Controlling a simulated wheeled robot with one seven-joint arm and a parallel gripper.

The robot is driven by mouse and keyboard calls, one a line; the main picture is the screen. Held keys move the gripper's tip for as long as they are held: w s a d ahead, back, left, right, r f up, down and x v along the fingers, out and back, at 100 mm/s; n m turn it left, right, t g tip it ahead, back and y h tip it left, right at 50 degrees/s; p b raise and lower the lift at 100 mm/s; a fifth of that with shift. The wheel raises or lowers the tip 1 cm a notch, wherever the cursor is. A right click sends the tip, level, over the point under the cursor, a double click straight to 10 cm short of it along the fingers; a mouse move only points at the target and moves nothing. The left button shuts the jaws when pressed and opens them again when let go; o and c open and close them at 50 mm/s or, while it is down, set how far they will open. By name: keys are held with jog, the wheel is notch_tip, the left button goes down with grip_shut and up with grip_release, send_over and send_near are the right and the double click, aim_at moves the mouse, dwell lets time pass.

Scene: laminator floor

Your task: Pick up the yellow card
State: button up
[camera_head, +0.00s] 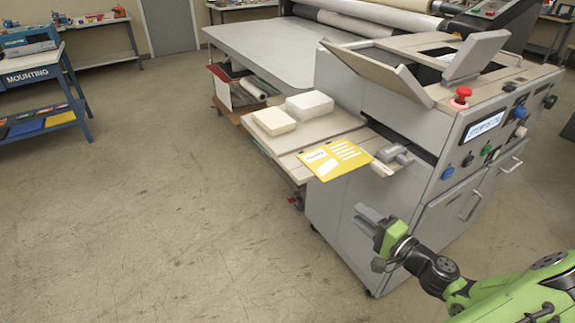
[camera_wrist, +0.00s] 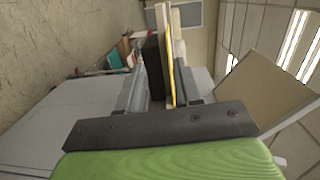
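The yellow card (camera_head: 338,160) has white print and lies flat on the pale side shelf (camera_head: 288,157) of the grey laminating machine. Its near side reaches the shelf's near edge and seems to overhang it. My gripper (camera_head: 364,216) is below and to the right of the card in the head view, apart from it, beside the machine's side panel. The wrist view shows the fingers (camera_wrist: 160,78) spread with nothing gripped. There the card (camera_wrist: 169,60) appears edge-on as a thin yellow strip ahead, nearer the right finger. Its full face is hidden from that view.
Two white stacks (camera_head: 309,104) (camera_head: 274,121) sit behind the card on the shelf. A grey handle-like tool (camera_head: 393,154) lies just right of the card. The machine (camera_head: 375,215) stands close to my gripper. The floor (camera_head: 150,220) to the left is clear.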

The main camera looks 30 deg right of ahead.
jog(key=d+m+h, duration=0.1)
send_near(323, 163)
jog(key=w+a, duration=0.1)
jog(key=w+a+f, duration=0.1)
jog(key=shift+w+a+t+b, duration=0.25)
jog(key=shift+a+t+b, duration=0.1)
jog(key=shift+t+b, duration=0.05)
grip_shut()
